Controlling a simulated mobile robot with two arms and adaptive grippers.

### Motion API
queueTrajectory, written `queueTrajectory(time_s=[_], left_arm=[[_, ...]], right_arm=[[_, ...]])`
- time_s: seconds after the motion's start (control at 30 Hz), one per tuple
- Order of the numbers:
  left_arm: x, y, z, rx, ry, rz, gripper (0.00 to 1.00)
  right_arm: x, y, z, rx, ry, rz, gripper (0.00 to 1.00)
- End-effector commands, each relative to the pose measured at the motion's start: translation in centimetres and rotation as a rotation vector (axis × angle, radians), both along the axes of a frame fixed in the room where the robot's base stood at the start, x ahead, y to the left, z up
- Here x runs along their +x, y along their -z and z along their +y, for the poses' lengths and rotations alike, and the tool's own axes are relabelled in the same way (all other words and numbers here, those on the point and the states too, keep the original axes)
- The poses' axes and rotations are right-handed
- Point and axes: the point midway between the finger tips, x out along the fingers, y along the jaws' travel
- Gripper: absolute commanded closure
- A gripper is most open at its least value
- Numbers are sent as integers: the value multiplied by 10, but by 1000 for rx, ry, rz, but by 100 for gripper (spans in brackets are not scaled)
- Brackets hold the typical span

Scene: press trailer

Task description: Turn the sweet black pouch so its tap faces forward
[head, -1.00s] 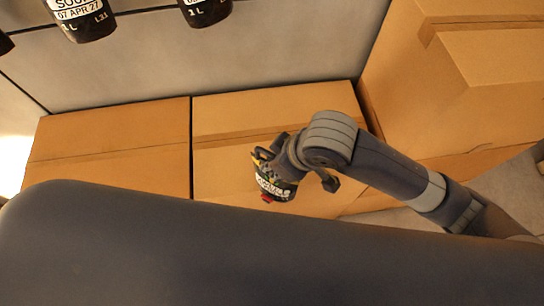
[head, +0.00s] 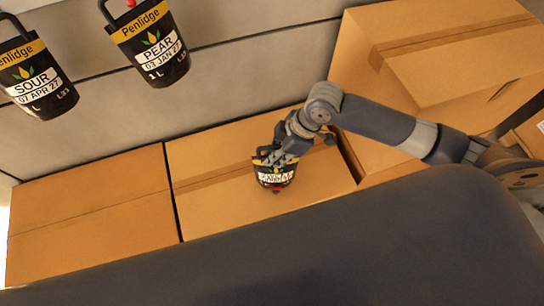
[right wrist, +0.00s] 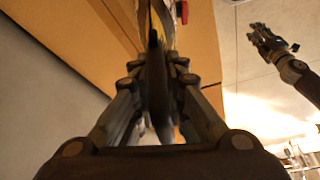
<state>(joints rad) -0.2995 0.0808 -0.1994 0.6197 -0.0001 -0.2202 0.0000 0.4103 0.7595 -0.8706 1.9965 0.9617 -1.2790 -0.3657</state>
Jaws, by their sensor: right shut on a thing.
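My right gripper (head: 285,156) is shut on a small black pouch (head: 265,182) with a white label and a yellow edge. It holds the pouch over the cardboard boxes in the head view. The label print is too small to read surely. A red tap (head: 276,190) shows at the pouch's lower end. In the right wrist view the fingers close together at the middle, and the red tap (right wrist: 181,12) shows at the top. My left gripper (right wrist: 268,40) is in the right wrist view, at upper right, away from the pouch; its opening is unclear.
A SOUR pouch (head: 38,76) and a PEAR pouch (head: 150,48) hang on the grey wall at upper left. Closed cardboard boxes (head: 90,205) line the wall below, and larger boxes (head: 440,50) stand at right. The wall between the pouches and the right boxes is clear.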

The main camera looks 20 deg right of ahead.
Motion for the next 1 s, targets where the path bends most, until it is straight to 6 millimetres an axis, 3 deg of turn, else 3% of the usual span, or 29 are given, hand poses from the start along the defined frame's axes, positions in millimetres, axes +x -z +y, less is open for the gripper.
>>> queueTrajectory(time_s=[0.1, 0.43, 0.7, 1.0], left_arm=[[0, 18, 0, 0, 0, 0, 72], [0, 46, -1, -1, 1, 0, 72], [0, 48, -1, -1, 1, 0, 72], [0, 49, -1, -2, 1, 0, 72]], right_arm=[[3, 3, 1, 4, -77, -10, 100], [2, 2, 2, 3, -281, -8, 100], [2, 16, 1, 2, -274, -5, 100], [2, 20, 2, 3, -273, -6, 100]])
